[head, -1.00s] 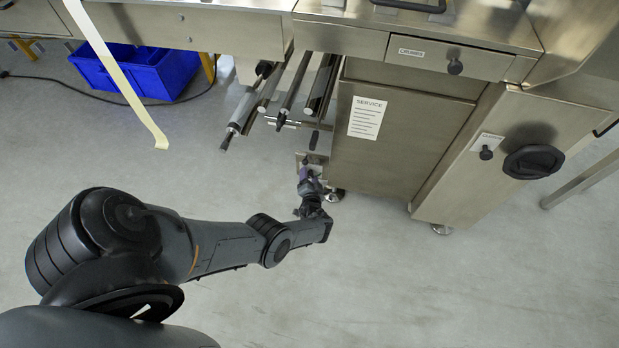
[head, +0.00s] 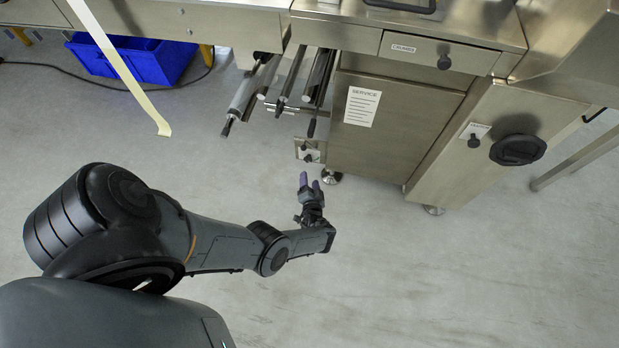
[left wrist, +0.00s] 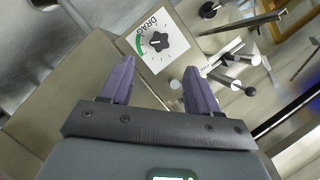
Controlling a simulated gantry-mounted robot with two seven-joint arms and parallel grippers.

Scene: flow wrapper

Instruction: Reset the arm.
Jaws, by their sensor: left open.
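My left gripper (head: 309,180) is in the middle of the head view, in front of the machine's lower left side. Its two purple fingers are apart with nothing between them. In the left wrist view my left gripper (left wrist: 155,88) shows both fingers spread below a plate marked DRAG (left wrist: 152,38). That plate carries a black star-shaped knob (left wrist: 156,42) and a green scale. In the head view the small plate with the knob (head: 309,151) lies just beyond the fingertips, with a gap between. My right gripper is not in view.
Metal rollers (head: 284,82) hang above the plate. A cabinet with a SERVICE sheet (head: 362,106) stands to the right, with a black rotary handle (head: 517,150) farther right. A pale film strip (head: 125,72) hangs at left, near a blue bin (head: 134,62). Floor at the lower right is clear.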

